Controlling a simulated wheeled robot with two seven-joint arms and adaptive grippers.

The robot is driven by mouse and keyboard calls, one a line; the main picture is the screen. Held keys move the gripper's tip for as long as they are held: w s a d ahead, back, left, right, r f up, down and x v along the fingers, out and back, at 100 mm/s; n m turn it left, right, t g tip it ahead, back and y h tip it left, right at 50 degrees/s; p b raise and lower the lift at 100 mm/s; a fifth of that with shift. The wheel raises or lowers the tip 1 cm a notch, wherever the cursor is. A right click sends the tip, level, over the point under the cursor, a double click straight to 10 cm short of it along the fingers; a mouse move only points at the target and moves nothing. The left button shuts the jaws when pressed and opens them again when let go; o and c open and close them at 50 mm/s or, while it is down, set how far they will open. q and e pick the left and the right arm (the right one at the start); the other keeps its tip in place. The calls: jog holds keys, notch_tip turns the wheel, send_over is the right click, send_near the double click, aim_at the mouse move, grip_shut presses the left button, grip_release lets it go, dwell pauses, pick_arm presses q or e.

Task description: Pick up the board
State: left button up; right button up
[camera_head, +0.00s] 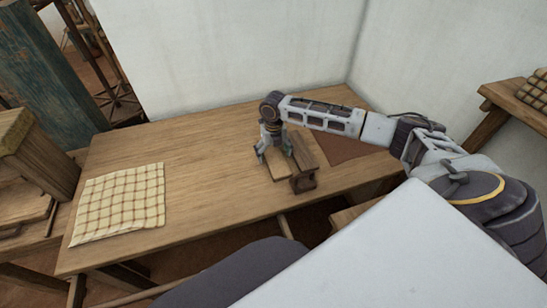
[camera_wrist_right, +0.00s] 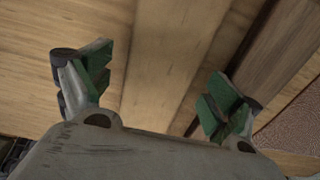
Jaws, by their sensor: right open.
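The board (camera_head: 278,170) is a flat, light wooden piece lying on the wooden table (camera_head: 205,150), partly hidden by my gripper. My right gripper (camera_head: 274,151) is over the board, pointing down, with its fingers apart. In the right wrist view, the board (camera_wrist_right: 172,65) runs between the two green-padded fingers of the right gripper (camera_wrist_right: 162,92). I cannot tell whether the fingers touch it. My left gripper is not in view.
A dark wooden block-like piece (camera_head: 304,168) stands close to the right of the board, with a brown mat (camera_head: 340,146) beyond. A checked cloth (camera_head: 120,203) lies at the table's left. The middle-left table surface is clear. White walls (camera_head: 230,45) stand behind.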

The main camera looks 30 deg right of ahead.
aim_at(273, 155)
jog(key=shift+c, duration=0.5)
jog(key=c, duration=1.1)
jog(key=shift+r, duration=5.05)
